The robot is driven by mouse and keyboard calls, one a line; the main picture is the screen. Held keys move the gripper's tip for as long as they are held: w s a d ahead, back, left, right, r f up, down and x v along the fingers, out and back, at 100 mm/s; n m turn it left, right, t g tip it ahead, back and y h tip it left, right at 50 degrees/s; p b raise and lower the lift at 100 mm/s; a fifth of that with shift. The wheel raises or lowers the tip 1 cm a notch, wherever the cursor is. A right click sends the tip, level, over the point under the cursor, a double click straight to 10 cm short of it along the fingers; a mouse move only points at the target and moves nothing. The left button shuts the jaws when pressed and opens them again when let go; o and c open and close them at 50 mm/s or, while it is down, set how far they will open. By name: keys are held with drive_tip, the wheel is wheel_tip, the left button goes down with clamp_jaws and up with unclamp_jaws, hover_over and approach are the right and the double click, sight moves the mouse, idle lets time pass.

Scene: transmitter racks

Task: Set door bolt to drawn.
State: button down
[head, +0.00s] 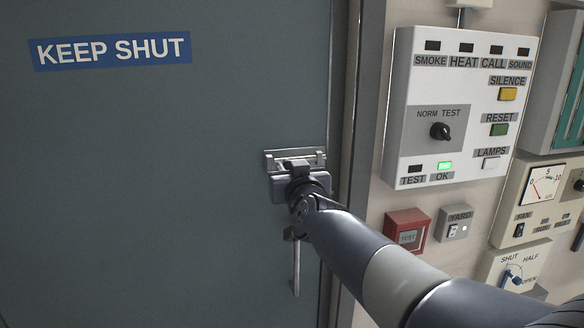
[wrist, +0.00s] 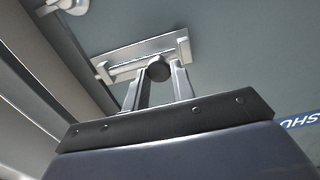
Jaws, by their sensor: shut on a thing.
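The door bolt (head: 318,157) is a small metal fitting near the right edge of the grey-green door (head: 160,190). In the wrist view the bolt's pale plate (wrist: 118,68) carries a bar and a dark round knob (wrist: 158,69). My gripper (head: 296,168) is at the bolt and hides part of it in the head view. In the wrist view the two fingers of my gripper (wrist: 158,76) stand on either side of the knob and are shut on it. How far the bar reaches toward the frame is hard to tell.
A lever handle (head: 296,265) hangs on the door just below my gripper. The door frame (head: 351,120) is close on the right. Beyond it are an alarm panel (head: 400,125), a red call box (head: 406,231) and a YARD switch (head: 454,226).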

drive_tip(key=c, duration=1.2)
unclamp_jaws()
drive_tip(key=shift+s+a, duration=0.1)
drive_tip(key=shift+a, duration=0.15)
drive_tip(key=p+v, duration=0.1)
drive_tip(key=v, duration=0.9)
drive_tip(key=shift+s+d, duration=0.15)
drive_tip(key=shift+s, duration=0.2)
drive_tip(key=shift+w, duration=0.1)
drive_tip(key=b+x, duration=0.1)
drive_tip(key=x, duration=0.9)
drive_tip(key=shift+w, duration=0.4)
drive_tip(key=shift+d, duration=0.1)
